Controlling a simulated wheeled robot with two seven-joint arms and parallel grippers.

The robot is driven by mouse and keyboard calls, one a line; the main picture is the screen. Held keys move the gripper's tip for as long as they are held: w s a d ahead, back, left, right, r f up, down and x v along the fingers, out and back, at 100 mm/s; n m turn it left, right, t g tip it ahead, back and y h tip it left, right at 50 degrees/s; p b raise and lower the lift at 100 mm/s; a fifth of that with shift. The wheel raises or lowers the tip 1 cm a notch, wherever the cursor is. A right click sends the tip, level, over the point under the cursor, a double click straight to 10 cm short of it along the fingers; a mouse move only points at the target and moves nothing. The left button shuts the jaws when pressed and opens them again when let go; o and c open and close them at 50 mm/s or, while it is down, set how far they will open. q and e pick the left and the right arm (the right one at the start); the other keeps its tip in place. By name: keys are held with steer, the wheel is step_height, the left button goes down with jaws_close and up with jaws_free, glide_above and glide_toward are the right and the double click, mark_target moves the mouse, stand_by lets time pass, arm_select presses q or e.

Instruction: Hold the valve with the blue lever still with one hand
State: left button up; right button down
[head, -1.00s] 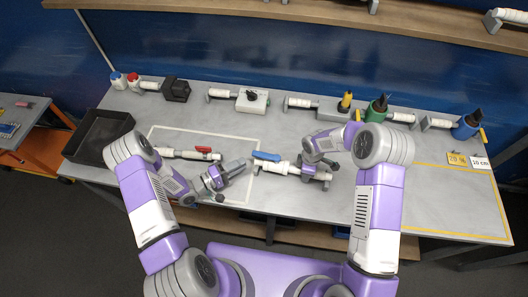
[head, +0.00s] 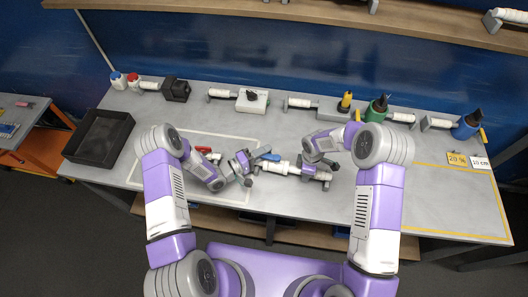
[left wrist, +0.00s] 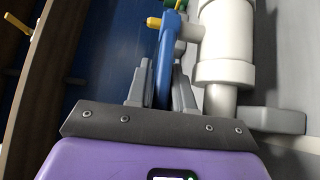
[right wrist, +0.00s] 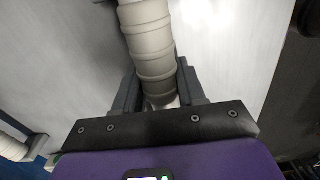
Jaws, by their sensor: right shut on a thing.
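The valve with the blue lever (head: 270,156) has a white body (head: 281,167) and lies across the front middle of the bench. My left gripper (head: 257,156) is at its left end. In the left wrist view the blue lever (left wrist: 165,70) stands between my left fingers (left wrist: 161,90), which look apart around it, with the white valve body (left wrist: 225,45) beside them. My right gripper (head: 312,170) is at the valve's right end. In the right wrist view it (right wrist: 160,90) is shut on a ribbed white tube part (right wrist: 148,45). My left arm partly hides the valve with the red lever (head: 203,149).
A black tray (head: 85,150) stands at the left end of the bench. The yellow-outlined area (head: 440,200) at right is clear.

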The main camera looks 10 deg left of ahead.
arm_select(q)
jaws_close()
